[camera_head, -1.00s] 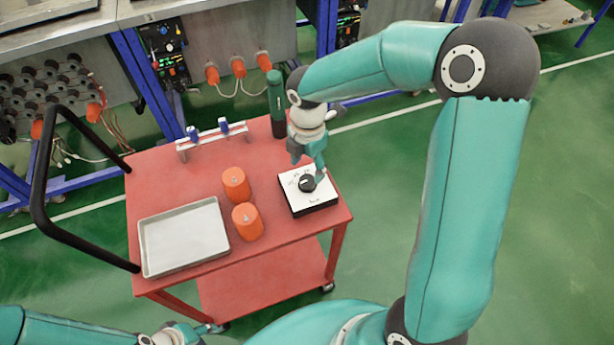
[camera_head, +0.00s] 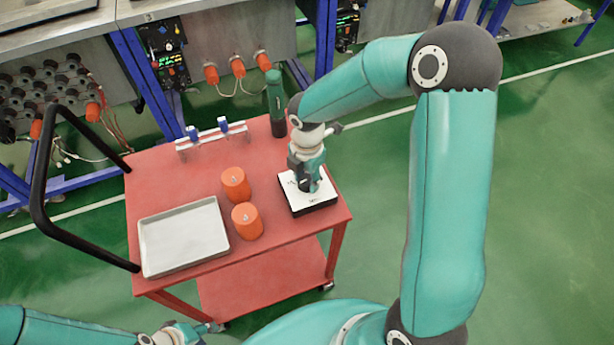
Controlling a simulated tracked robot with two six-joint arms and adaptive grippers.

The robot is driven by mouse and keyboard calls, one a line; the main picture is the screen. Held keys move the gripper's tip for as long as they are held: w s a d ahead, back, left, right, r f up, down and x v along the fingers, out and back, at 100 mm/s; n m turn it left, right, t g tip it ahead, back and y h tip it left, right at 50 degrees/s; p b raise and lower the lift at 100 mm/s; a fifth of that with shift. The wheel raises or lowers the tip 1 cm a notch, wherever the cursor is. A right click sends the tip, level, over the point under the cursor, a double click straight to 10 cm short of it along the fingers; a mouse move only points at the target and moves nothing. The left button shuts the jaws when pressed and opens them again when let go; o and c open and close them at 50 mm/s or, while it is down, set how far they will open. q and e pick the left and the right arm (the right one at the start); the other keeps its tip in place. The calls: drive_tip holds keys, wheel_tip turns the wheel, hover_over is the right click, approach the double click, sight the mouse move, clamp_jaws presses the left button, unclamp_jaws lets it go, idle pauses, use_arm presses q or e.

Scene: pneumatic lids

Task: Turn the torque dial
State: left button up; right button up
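The torque dial unit is a white-topped box (camera_head: 321,194) with a black base, on the right part of the red cart (camera_head: 180,176). Its black knob is now mostly hidden behind my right gripper (camera_head: 307,183). That gripper points down over the middle of the box, with its fingers at the knob. I cannot tell whether the fingers are closed on the knob. My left gripper (camera_head: 208,328) is low at the bottom left, in front of the cart and away from the dial. Its fingers are too small to judge.
Two orange cylinders (camera_head: 235,184) (camera_head: 247,221) stand left of the dial. A grey tray (camera_head: 184,238) lies at the cart's left front. A green and black tool (camera_head: 276,104) stands behind the dial. A small rack with blue parts (camera_head: 211,136) is at the back, and a black handle (camera_head: 42,190) is at left.

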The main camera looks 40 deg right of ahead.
drive_tip(key=shift+c, duration=1.3)
drive_tip(key=shift+f+m+b, duration=0.1)
drive_tip(key=shift+m+b, duration=0.9)
drive_tip(key=shift+m, duration=0.4)
drive_tip(key=m+b, duration=0.2)
drive_tip(key=m, duration=0.2)
drive_tip(key=shift+w+b, duration=0.1)
drive_tip(key=shift+b, duration=0.2)
drive_tip(key=m+b, duration=0.2)
drive_tip(key=m, duration=0.2)
drive_tip(key=shift+m, duration=0.4)
drive_tip(key=m+b, duration=0.2)
drive_tip(key=m, duration=0.2)
drive_tip(key=shift+r+m, duration=0.2)
drive_tip(key=shift+m, duration=0.1)
